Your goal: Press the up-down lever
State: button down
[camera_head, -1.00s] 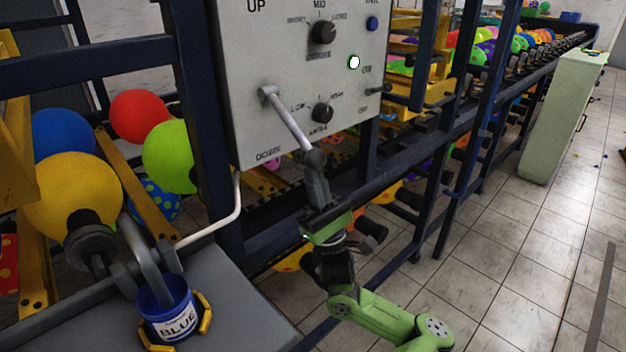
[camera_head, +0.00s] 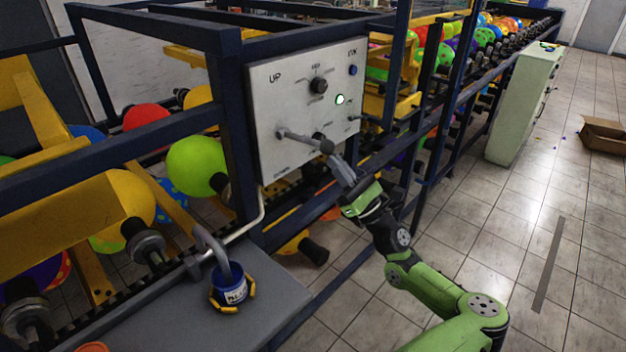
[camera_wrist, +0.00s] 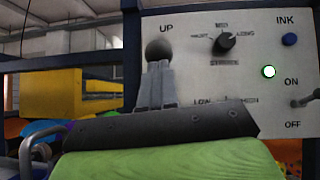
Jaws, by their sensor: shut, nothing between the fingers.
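The up-down lever is a grey rod with a dark round knob (camera_head: 327,146) on the left part of the white control panel (camera_head: 268,100), between the UP and DOWN labels. In the head view it sticks out to the right from its pivot, sloping slightly down. My gripper (camera_head: 341,167) is shut and empty, just below the knob. In the wrist view the knob (camera_wrist: 158,49) stands right above my closed fingertips (camera_wrist: 157,70), under the UP label; they look in contact or very close. The lever's rod is hidden there.
The panel also has a dark stroke knob (camera_head: 318,86), a lit green light (camera_head: 340,99), a blue ink button (camera_head: 353,70) and a small on-off switch. Dark blue frame bars surround it. A blue ink cup (camera_head: 230,284) stands on the grey table (camera_head: 265,315).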

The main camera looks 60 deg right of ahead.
notch_tip(320, 180, up, 8)
jog(key=p, duration=0.7)
jog(key=shift+w+d+r, duration=0.2)
jog(key=shift+w+r, duration=0.05)
jog(key=shift+w, duration=0.2)
jog(key=shift+r, duration=0.1)
